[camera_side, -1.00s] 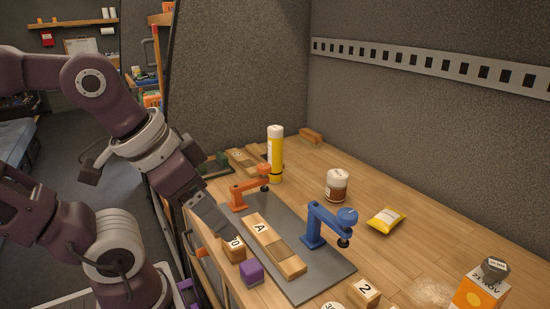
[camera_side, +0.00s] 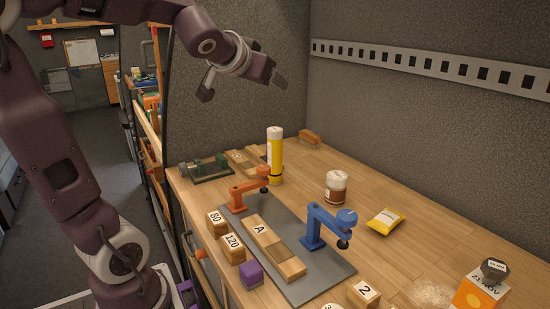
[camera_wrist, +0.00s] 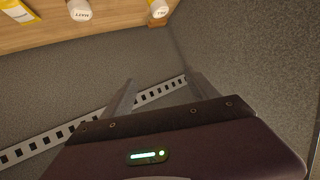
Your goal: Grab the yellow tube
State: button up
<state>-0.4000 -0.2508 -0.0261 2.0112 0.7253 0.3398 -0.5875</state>
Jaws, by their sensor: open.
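The yellow tube (camera_side: 276,165) with a white top stands upright on the wooden workbench, behind the orange clamp. Its pale end (camera_wrist: 158,8) seems to show at the top edge of the wrist view, cut off by the frame. My gripper (camera_side: 279,82) is raised well above the bench, over the tube's height and apart from it. In the wrist view, my gripper's two fingers (camera_wrist: 159,82) are spread with nothing between them, and the grey wall lies beyond.
An orange clamp (camera_side: 238,199) and a blue clamp (camera_side: 312,229) stand on a grey plate (camera_side: 318,280) around a wooden block marked A. A slotted rail (camera_side: 440,67) crosses the wall.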

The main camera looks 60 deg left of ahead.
jog(key=w+a+t, duration=0.2)
jog(key=w+a, duration=0.5)
jog(key=a, duration=0.1)
jog(key=m+t+h, duration=0.1)
jog(key=m+h, duration=0.1)
jog(key=h, duration=0.1)
send_over(275, 157)
jog(key=s, duration=0.2)
notch_tip(275, 157, down, 4)
notch_tip(275, 157, down, 20)
jog(key=a+h, duration=0.2)
jog(key=h, duration=0.1)
jog(key=f+x, duration=0.1)
jog(key=x, duration=0.6)
jog(key=shift+s+d+m+y, duration=0.2)
jog(key=shift+m+y, duration=0.1)
jog(key=shift+m, duration=0.1)
jog(key=shift+r, duration=0.15)
grip_shut()
